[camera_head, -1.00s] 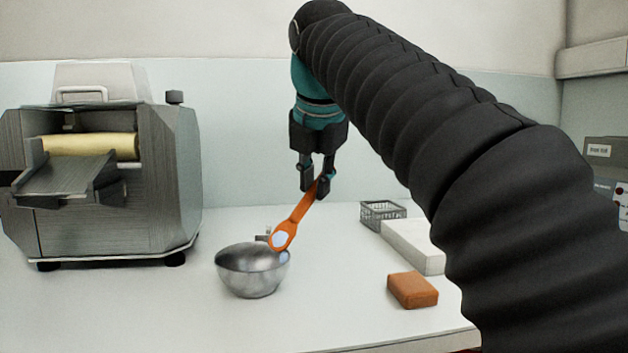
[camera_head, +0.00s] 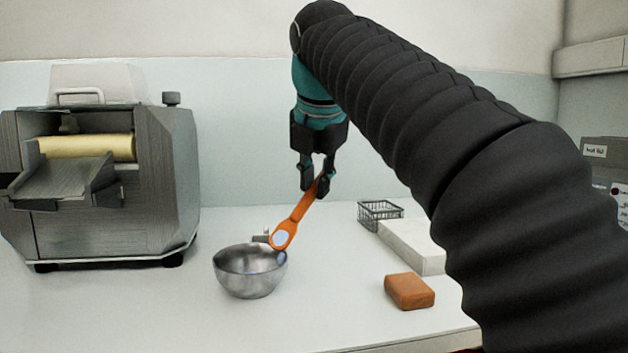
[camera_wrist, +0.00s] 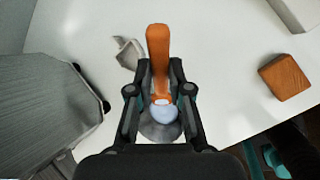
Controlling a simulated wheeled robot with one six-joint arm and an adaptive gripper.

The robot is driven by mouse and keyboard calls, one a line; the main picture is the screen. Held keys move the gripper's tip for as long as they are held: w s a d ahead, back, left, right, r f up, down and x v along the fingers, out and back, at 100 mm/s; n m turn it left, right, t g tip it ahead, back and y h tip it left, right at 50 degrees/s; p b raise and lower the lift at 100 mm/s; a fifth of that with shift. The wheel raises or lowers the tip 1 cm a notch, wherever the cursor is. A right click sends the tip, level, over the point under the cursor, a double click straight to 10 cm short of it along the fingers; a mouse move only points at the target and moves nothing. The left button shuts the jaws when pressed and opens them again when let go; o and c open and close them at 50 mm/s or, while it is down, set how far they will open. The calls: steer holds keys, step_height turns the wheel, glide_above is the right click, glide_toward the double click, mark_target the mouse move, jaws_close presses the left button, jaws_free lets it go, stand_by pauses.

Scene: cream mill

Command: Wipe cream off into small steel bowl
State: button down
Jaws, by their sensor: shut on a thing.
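My gripper (camera_head: 313,185) is shut on the handle of an orange spoon-like tool (camera_head: 301,210). The tool tilts down to the left, and its lower head carries a pale patch, which looks like cream (camera_head: 281,238). The head is at the right rim of the small steel bowl (camera_head: 250,278) in the head view; I cannot tell whether it touches the rim. The bowl stands on the counter. In the wrist view the orange tool (camera_wrist: 159,58) lies between the fingers, with the pale patch (camera_wrist: 162,111) over the bowl (camera_wrist: 160,131), which is partly hidden.
A steel mill (camera_head: 100,190) with a yellowish roller stands at the left. An orange-brown block (camera_head: 409,291), a white slab (camera_head: 412,247) and a wire basket (camera_head: 379,213) are at the right. A small grey object (camera_head: 261,238) is behind the bowl. The front counter is clear.

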steer(key=shift+r+p, duration=0.6)
steer(key=shift+r, duration=2.25)
